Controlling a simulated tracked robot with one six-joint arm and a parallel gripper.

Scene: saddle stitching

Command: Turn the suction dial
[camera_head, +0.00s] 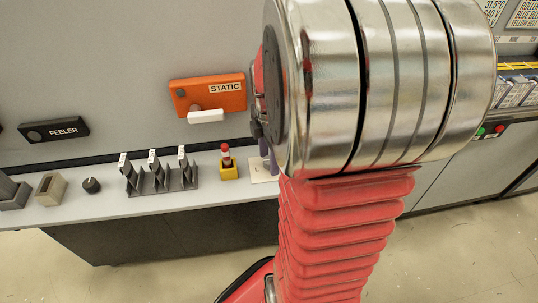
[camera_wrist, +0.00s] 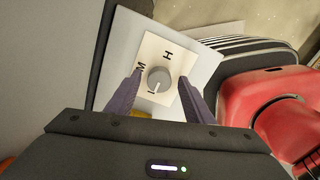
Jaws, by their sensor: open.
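The dial (camera_wrist: 159,79) is a round grey knob on a cream plate (camera_wrist: 172,47) marked H, M and L in the wrist view. A white mark on the knob points toward the L. My gripper (camera_wrist: 160,74) is open, with one purple finger on each side of the knob. I cannot tell whether the fingers touch it. In the head view a corner of the plate (camera_head: 262,177) with an L shows on the shelf. My gripper (camera_head: 268,155) is above it there, and my arm hides the knob.
An orange STATIC box (camera_head: 208,93) with a white lever is on the wall above.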

